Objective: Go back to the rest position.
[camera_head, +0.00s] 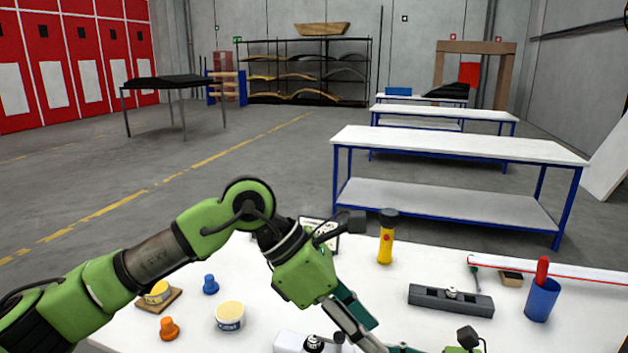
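My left arm comes in from the left over the white table. Its gripper (366,330) points down and to the right near the table's front. Its teal and grey fingers run toward the bottom edge, and whether they are open or shut is not clear. I see no object clearly held in it. Of my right gripper, only what looks like a teal finger part (404,349) and a black part (468,338) show at the bottom edge. The rest of it is cut off, so its state is hidden.
Workbenches (455,145) stand behind.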

